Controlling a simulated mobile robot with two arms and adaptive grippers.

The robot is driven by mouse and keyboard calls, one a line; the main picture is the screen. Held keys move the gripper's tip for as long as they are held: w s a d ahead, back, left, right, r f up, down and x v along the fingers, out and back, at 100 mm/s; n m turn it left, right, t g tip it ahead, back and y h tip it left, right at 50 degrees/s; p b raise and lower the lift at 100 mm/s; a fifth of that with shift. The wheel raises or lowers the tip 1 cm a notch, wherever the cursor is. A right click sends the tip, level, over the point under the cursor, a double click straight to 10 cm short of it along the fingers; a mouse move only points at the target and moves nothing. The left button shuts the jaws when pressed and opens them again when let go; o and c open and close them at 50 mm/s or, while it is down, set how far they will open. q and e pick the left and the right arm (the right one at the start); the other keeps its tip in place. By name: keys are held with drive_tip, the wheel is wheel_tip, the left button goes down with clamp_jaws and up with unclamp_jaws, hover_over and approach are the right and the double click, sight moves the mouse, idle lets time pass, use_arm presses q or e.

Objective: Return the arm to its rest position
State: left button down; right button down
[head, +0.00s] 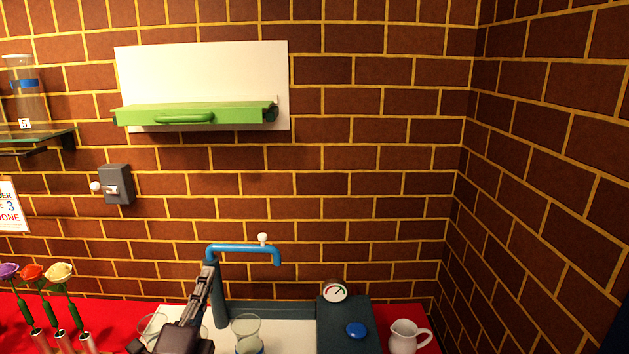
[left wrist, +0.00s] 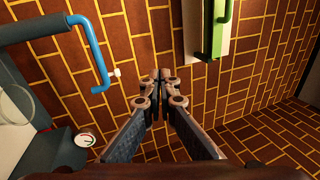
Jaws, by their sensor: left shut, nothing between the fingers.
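My left gripper (head: 209,272) rises from the bottom edge of the head view, fingers pointing up, just left of the blue faucet's upright. In the left wrist view its fingers (left wrist: 160,78) meet at the tips, shut with nothing between them, with brick wall behind. The blue faucet (head: 240,248) has a white knob on top and also shows at the upper left of the left wrist view (left wrist: 94,52). My right gripper is in neither view.
A glass vase (head: 247,332) stands near the faucet. A dark unit (head: 342,318) with a gauge and blue button, and a white pitcher (head: 404,338), stand right. Flowers (head: 60,272) are left.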

use_arm(q)
drive_tip(key=s+a+f+n+g+y, duration=0.3)
drive_tip(key=s+f+n+g, duration=0.3)
drive_tip(key=f, duration=0.4)
drive_tip(key=s+a+f+n+g+y, duration=0.2)
drive_tip(key=s+a+f+n+g, duration=0.15)
drive_tip(key=s+f+n, duration=0.55)
drive_tip(key=s+d+f+n+g+h, duration=0.15)
drive_tip(key=s+d+f+g, duration=0.35)
drive_tip(key=s, duration=0.5)
drive_tip(key=s+d+f+n+g+h, duration=0.1)
drive_tip(key=s+d+f+g+h, duration=0.2)
drive_tip(key=s+f, duration=0.45)
drive_tip(key=s+f+g, duration=0.2)
drive_tip(key=s+f, duration=0.1)
drive_tip(key=f, duration=2.2)
drive_tip(key=s+a+f+b, duration=0.1)
drive_tip(key=s+a+f, duration=0.2)
drive_tip(key=s+f, duration=1.4)
drive_tip(key=shift+s+f+g, duration=0.25)
drive_tip(key=shift+s+g, duration=0.2)
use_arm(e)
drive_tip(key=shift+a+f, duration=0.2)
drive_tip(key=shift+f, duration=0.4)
